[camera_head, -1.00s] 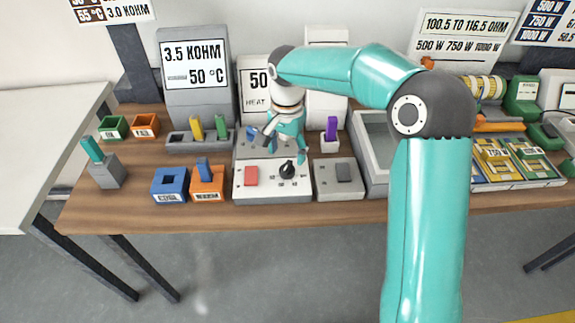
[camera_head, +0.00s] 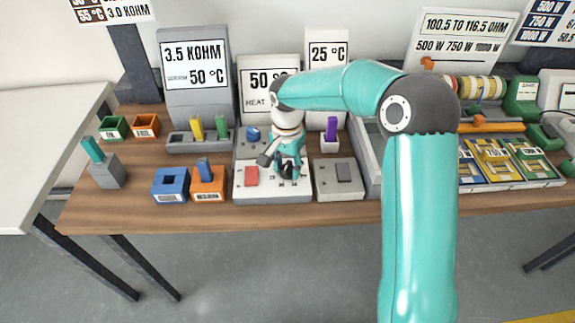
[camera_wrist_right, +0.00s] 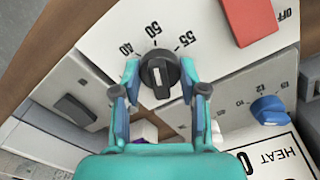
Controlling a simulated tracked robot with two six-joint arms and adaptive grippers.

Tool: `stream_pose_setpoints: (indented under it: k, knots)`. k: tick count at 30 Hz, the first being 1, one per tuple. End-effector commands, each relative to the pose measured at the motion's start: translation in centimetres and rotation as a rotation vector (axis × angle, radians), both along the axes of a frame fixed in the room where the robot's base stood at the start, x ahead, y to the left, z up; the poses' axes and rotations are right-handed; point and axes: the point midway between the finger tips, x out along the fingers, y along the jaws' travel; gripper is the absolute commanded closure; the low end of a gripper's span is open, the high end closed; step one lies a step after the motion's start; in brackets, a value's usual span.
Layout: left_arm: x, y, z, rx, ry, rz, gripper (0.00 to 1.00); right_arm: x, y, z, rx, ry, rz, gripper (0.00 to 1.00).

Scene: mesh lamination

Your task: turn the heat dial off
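The black dial (camera_head: 284,172) sits on the light control panel (camera_head: 243,195), partly hidden by my right gripper in the head view. In the right wrist view the dial (camera_wrist_right: 160,74) has a white pointer line and a printed scale with 40, 50 and 55. The pointer line is toward the gripper side, away from those numbers. My right gripper (camera_wrist_right: 160,80) has one finger on each side of the dial, with only narrow gaps showing; firm contact cannot be told. In the head view it reaches down over the panel (camera_head: 278,168). My left gripper is not in view.
A red switch (camera_head: 251,176) is left of the dial, with OFF printed near it in the wrist view. A blue knob (camera_wrist_right: 270,110) has its own scale. A grey box with a dark button (camera_head: 343,173) stands right. Blue (camera_head: 169,185) and orange (camera_head: 207,184) blocks stand left.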

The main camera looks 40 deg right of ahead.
Motion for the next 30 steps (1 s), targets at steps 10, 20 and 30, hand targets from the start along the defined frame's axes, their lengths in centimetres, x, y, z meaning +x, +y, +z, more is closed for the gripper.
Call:
stream_pose_setpoints:
  k: [10, 20, 30]
  knots:
    - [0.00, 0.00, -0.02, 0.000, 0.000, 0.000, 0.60, 0.12, 0.07, 0.03, 0.000, -0.001, 0.019, 0.92]
    - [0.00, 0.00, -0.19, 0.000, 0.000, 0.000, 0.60, 0.14, 0.11, 0.03, -0.001, -0.003, 0.165, 0.92]
    - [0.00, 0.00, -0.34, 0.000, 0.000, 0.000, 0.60, 0.13, 0.12, 0.05, 0.001, -0.002, 0.464, 0.92]
